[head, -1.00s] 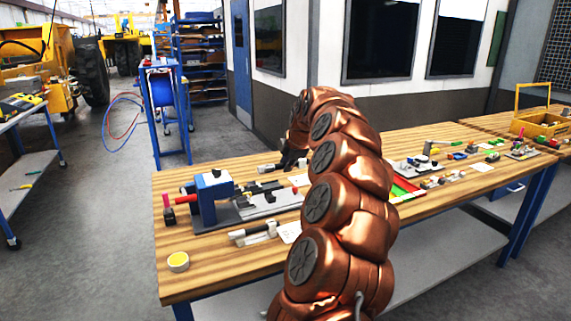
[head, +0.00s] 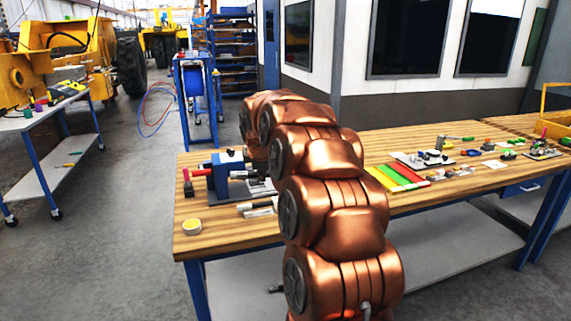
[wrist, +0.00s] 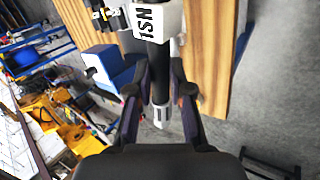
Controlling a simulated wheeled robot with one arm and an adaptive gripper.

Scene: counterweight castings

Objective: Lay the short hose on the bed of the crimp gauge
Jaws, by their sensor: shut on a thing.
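In the wrist view my gripper (wrist: 161,72) is shut on a black hose (wrist: 159,87), one finger on each side. The hose has a silver end fitting (wrist: 160,116) and a white sleeve marked 1SN (wrist: 157,20). The blue block of what looks like the crimp gauge (wrist: 113,70) is left of the hose. In the head view this gauge (head: 226,176) stands on a grey base at the bench's left end. My arm hides my gripper and part of the gauge bed there, so I cannot tell whether the hose touches the bed.
Green, red and yellow strips (head: 397,177) and small parts lie to the right.

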